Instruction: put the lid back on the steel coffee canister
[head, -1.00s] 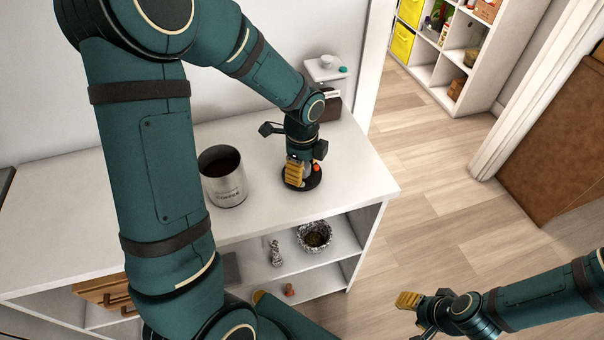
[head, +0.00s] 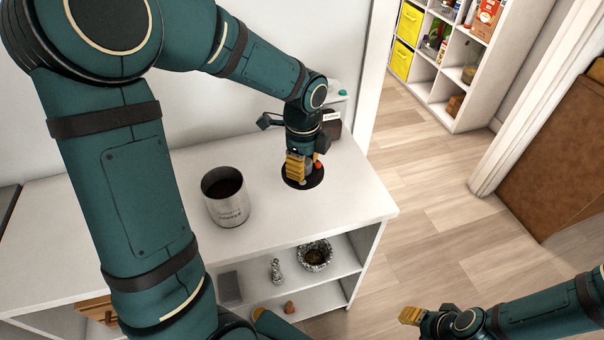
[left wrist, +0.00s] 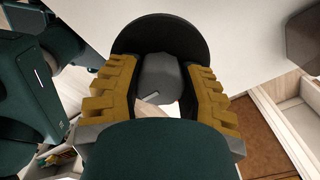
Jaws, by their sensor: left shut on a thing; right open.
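The steel coffee canister (head: 227,203) stands upright and open on the white counter, with dark contents showing inside. The lid (head: 302,179) is a black disc to the right of the canister. My left gripper (head: 302,170) points down at it and is shut on its grey knob; the lid and knob also show between the yellow fingers in the left wrist view (left wrist: 163,80). I cannot tell if the lid touches the counter. My right gripper (head: 412,318) is open and empty at the lower right, away from the counter, partly cut off by the frame.
The white counter (head: 268,215) is clear between canister and lid. A dark labelled container (head: 331,124) stands behind my left gripper. A foil-like bowl (head: 315,257) and small items sit on the shelf below. A cube shelf (head: 452,60) stands far back.

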